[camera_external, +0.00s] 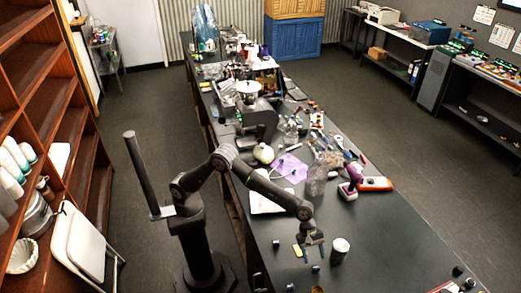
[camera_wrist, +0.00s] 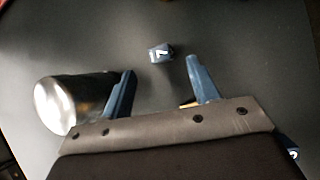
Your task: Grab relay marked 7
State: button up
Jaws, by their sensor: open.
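A small dark blue relay with a white mark that looks like a 7 (camera_wrist: 160,53) lies on the dark table in the wrist view. It sits just beyond my gripper's fingertips, roughly midway between them. In the external view it appears to be the small blue block (camera_external: 316,268) just in front of my gripper (camera_external: 309,249). My gripper (camera_wrist: 160,66) is open, with its two blue fingers apart and nothing between them. Another blue block with a partly visible white mark (camera_wrist: 293,153) lies at the lower right of the wrist view.
A shiny metal can (camera_wrist: 70,103) stands close beside the left finger; it shows right of my gripper in the external view (camera_external: 340,251). Other small blue blocks (camera_external: 276,243) lie nearby. Clutter fills the table's far part.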

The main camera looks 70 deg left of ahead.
aim_at(315, 266)
jog(key=x, duration=0.5)
jog(key=shift+f, duration=0.1)
jog(key=shift+c, duration=0.3)
jog(key=c, duration=1.1)
